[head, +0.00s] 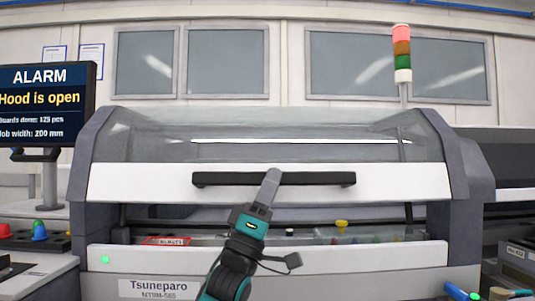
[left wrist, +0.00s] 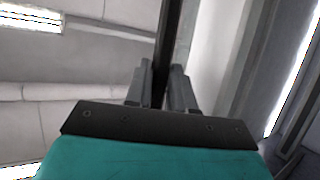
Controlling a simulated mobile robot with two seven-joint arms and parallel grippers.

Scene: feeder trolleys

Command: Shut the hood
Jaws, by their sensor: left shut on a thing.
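The hood (head: 120,182) of the machine has a clear window and a white front panel with a long black handle bar (head: 320,180). A gap with the machine's inside showing lies between the hood's lower edge and the white front below. My left gripper (head: 272,174) is at the middle of the handle, shut on it. In the left wrist view the dark handle (left wrist: 168,40) runs between the two fingers (left wrist: 160,85). My right gripper is in neither view.
A screen (head: 45,103) at the left reads "ALARM, Hood is open". A signal tower (head: 402,55) with its red top lit stands behind the hood. A red labelled item (head: 166,241) and a yellow knob (head: 341,226) show in the gap. Coloured buttons (head: 39,229) sit at the left.

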